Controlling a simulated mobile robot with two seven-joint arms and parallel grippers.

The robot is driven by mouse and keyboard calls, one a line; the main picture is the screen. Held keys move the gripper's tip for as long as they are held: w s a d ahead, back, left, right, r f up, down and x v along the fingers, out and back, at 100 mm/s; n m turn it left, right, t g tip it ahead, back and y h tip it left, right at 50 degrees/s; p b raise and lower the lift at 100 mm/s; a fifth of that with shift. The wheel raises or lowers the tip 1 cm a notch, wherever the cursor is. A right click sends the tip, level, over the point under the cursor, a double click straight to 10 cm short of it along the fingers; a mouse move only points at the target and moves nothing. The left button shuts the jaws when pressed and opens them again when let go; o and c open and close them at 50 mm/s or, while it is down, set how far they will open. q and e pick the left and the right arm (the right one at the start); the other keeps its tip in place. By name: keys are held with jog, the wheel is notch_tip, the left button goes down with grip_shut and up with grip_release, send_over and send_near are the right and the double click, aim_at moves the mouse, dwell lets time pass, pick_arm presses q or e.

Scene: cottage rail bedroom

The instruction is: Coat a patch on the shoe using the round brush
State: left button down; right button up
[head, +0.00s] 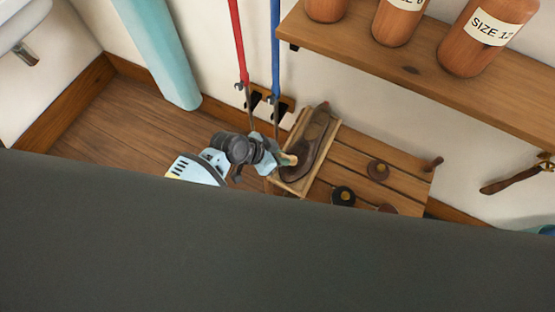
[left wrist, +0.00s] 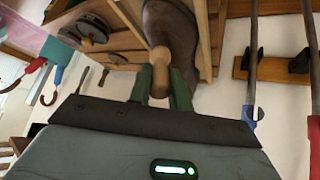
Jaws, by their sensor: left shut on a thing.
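The brown shoe (head: 306,151) lies in a shallow wooden tray (head: 325,155) on a slatted wooden bench. The shoe also shows in the left wrist view (left wrist: 170,28). My left gripper (head: 277,158) is at the shoe's near end, shut on the brush (head: 288,160). In the left wrist view the green fingertips (left wrist: 160,88) clasp its pale wooden handle (left wrist: 160,70), which points toward the shoe. The brush's bristles are hidden, and I cannot tell whether it touches the shoe. My right gripper is not in view.
A shelf (head: 415,70) with orange bottles overhangs behind. Red (head: 238,45) and blue (head: 275,50) poles stand behind the gripper. A dark grey surface hides the lower head view.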

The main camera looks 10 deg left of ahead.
pick_arm(q)
jog(key=shift+s, duration=0.15)
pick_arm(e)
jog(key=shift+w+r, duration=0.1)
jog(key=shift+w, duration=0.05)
pick_arm(q)
jog(key=s, duration=0.1)
jog(key=s+a+p, duration=0.1)
jog(key=shift+s+f, duration=0.15)
jog(key=shift+s, duration=0.2)
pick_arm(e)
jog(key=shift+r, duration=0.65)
pick_arm(q)
jog(key=s, duration=0.2)
jog(key=s+a+p, duration=0.1)
jog(key=shift+f, duration=0.35)
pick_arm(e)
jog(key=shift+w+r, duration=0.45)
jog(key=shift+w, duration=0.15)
pick_arm(q)
jog(key=shift+w, duration=0.1)
